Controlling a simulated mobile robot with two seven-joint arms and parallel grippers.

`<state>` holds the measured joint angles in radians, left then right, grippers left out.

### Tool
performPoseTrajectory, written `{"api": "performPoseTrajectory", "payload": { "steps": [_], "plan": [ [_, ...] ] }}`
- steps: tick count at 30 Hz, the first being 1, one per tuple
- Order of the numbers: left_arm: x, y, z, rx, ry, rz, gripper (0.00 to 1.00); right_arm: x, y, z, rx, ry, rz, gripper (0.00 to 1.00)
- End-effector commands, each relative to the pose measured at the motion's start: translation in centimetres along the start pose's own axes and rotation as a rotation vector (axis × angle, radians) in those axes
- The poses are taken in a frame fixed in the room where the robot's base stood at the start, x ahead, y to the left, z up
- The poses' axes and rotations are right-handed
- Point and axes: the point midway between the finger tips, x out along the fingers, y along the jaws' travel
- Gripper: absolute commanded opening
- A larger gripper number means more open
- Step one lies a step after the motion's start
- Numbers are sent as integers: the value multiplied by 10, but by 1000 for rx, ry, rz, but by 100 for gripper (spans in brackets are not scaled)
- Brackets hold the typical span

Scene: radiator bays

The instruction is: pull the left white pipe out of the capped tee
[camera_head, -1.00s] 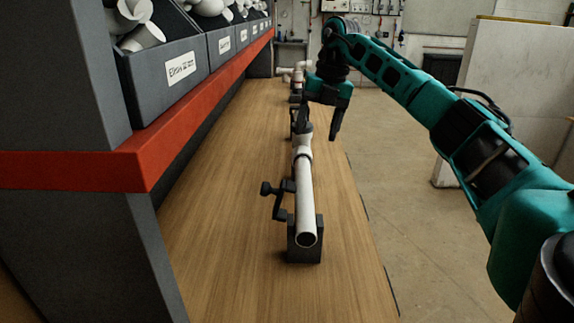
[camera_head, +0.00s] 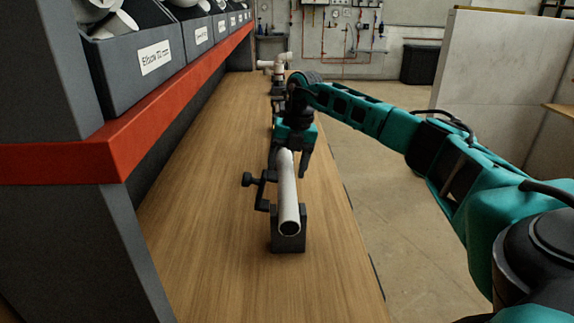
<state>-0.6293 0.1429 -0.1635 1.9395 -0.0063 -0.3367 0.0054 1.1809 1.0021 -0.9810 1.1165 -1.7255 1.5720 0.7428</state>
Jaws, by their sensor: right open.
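A white pipe (camera_head: 288,200) lies along the bench in a dark clamp block (camera_head: 289,243), its open end facing me. A dark clamp handle (camera_head: 257,185) sticks out on its left. My right gripper (camera_head: 289,166) is open and points down at the pipe's far part, with one finger on each side of the pipe; I cannot tell whether they touch it. The capped tee is hidden behind the gripper. More white pipework (camera_head: 275,64) shows farther along the bench. My left gripper is not in view.
The wooden bench (camera_head: 205,220) is clear left and in front of the clamp. A red-edged shelf (camera_head: 130,140) with grey bins (camera_head: 140,60) of white fittings runs along the left. Open floor lies right, with a pale partition (camera_head: 490,75) beyond.

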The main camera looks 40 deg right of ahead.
Motion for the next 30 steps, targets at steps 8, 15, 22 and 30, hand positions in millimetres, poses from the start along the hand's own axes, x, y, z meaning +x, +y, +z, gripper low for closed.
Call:
{"api": "performPoseTrajectory", "payload": {
  "steps": [8,15,22,30],
  "plan": [
    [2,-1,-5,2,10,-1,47,0,0,0,0,0,0,64],
    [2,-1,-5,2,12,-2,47,0,0,0,0,0,0,42],
    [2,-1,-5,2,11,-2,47,0,0,0,0,0,0,19],
    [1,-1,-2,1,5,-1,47,0,0,0,0,0,0,0]
  ]
}}
